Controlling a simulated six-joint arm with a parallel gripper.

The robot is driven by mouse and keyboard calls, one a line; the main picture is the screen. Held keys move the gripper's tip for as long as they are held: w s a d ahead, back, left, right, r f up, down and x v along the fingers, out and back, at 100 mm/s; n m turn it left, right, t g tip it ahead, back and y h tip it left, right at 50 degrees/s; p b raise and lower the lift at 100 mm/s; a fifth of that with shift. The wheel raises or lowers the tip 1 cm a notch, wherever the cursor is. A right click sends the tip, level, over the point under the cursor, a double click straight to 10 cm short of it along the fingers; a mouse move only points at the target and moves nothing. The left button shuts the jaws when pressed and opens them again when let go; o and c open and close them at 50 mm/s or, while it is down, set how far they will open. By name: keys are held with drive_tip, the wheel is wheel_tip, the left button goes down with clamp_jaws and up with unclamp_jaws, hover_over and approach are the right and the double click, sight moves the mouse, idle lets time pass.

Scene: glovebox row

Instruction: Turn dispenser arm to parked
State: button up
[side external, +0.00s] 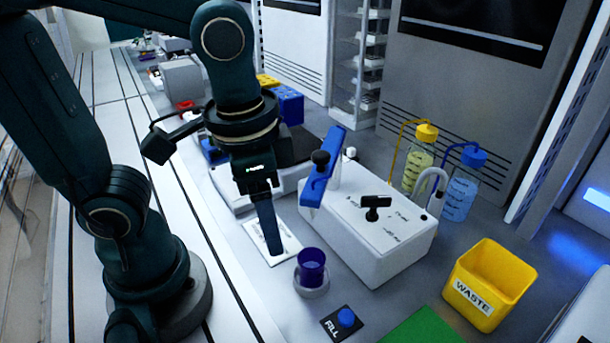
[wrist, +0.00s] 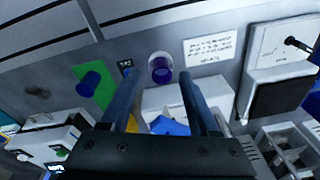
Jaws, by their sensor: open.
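The dispenser is a white box (side external: 370,235) on the bench. Its blue dispenser arm (side external: 322,175) stands at the box's left end, tilted, with a black knob near its middle. In the wrist view a blue part (wrist: 168,126), apparently this arm, shows low between my fingers, partly hidden by my gripper body. A black handle (side external: 375,203) sits on the box top. My gripper (side external: 275,250) points down, open and empty, left of the box and apart from the blue arm. Its two spread fingers also show in the wrist view (wrist: 157,77).
A purple cup (side external: 312,265) stands on a round base close to my fingers. Bottles (side external: 418,165) with tubes stand behind the box. A label card (side external: 270,238) lies flat.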

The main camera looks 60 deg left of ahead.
drive_tip(key=a+n+t, duration=0.1)
drive_tip(key=a+r+n+t, duration=0.1)
drive_tip(key=a+n+t, duration=0.1)
drive_tip(key=shift+w+a+r+t, duration=0.2)
drive_tip(key=shift+a+r+t, duration=0.05)
drive_tip(key=shift+r+t, duration=0.15)
drive_tip(key=shift+a, duration=0.15)
drive_tip(key=shift+c, duration=1)
drive_tip(key=shift+s+f, duration=0.1)
drive_tip(key=c, duration=0.5)
drive_tip(key=shift+s+r, duration=0.1)
drive_tip(key=shift+r, duration=0.3)
clamp_jaws()
drive_tip(key=w+d+r+m+g+h, duration=0.1)
drive_tip(key=w+r+m, duration=0.25)
drive_tip(key=r, duration=0.45)
drive_tip(key=w+d+r+m+h, duration=0.1)
drive_tip(key=w+d+r+m, duration=0.1)
drive_tip(key=w+r, duration=0.45)
wheel_tip(320, 180, down, 10)
drive_tip(key=w, duration=0.1)
drive_tip(key=shift+a+g, duration=0.4)
